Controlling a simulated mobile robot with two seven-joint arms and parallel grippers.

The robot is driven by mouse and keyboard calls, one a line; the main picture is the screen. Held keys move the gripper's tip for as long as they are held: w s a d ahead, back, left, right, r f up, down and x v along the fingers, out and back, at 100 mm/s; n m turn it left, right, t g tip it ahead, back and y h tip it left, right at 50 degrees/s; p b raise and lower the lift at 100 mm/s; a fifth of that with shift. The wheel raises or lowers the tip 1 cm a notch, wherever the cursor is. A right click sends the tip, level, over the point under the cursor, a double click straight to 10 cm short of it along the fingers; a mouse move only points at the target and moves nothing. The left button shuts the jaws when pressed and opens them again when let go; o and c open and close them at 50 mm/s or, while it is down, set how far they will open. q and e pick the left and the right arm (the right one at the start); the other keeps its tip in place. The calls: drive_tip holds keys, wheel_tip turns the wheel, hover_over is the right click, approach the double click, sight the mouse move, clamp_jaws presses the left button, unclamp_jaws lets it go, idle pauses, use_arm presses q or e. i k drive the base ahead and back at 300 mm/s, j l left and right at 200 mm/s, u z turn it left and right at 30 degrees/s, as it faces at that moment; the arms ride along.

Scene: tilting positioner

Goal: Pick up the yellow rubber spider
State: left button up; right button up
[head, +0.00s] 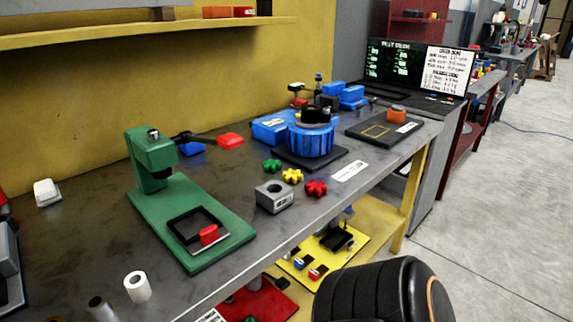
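The yellow rubber spider (292,176) is a small lobed star shape lying on the grey workbench (110,225). It lies between a green spider (271,166) at its upper left and a red spider (316,189) at its lower right. A grey metal block with a round hole (274,197) stands just in front of it, to the lower left. The top of the yellow spider is uncovered. Neither of my grippers is in view.
A blue round positioner (311,140) on a black base stands behind the spiders. A green press-like fixture (190,230) stands to the left. A white label (349,171) lies right of the red spider. A black rounded object (375,293) is below the bench's front edge.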

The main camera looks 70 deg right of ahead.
sight(292, 177)
drive_tip(key=i+l+z, duration=0.1)
drive_tip(key=z, duration=2.15)
